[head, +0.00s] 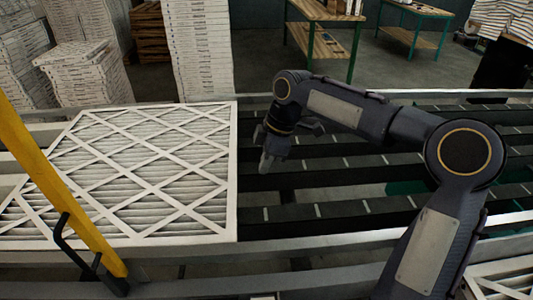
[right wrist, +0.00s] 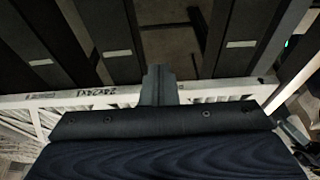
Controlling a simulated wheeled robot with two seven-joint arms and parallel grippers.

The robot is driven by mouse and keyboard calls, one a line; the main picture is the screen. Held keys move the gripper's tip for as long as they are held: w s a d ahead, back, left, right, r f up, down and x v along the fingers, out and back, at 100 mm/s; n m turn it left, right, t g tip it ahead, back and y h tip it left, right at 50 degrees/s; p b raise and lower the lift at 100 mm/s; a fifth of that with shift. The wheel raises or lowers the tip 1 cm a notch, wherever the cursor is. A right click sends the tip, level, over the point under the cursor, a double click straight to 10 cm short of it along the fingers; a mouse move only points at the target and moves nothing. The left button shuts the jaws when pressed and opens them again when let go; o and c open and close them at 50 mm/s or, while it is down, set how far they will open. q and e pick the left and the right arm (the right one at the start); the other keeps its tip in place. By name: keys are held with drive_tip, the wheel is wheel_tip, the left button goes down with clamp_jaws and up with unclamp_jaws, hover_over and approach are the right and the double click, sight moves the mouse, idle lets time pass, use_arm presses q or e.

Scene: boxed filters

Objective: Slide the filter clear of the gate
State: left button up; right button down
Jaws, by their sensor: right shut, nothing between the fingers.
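A large white-framed pleated filter (head: 150,165) lies flat on the dark-slatted conveyor (head: 330,180), at the left of the head view. The yellow gate bar (head: 58,185), with a black handle, slants across the filter's left part and hides some of it. My right gripper (head: 266,163) is shut and empty, just right of the filter's right edge, above the dark slats. In the right wrist view the closed fingers (right wrist: 160,82) stand in front of the filter's printed white edge (right wrist: 95,95). I cannot tell whether they touch it. My left gripper is not in view.
Stacks of boxed filters (head: 200,50) stand behind the conveyor at left. A green-legged workbench (head: 325,35) stands at the back. Another white filter (head: 505,280) shows at the lower right. The slats right of my gripper are bare.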

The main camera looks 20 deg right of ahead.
drive_tip(key=x, duration=0.4)
drive_tip(key=shift+w, duration=0.15)
drive_tip(key=a, duration=0.3)
drive_tip(key=shift+w+f+p, duration=0.35)
drive_tip(key=shift+w+p, duration=0.05)
drive_tip(key=shift+w+a, duration=0.15)
drive_tip(key=shift+a, duration=0.35)
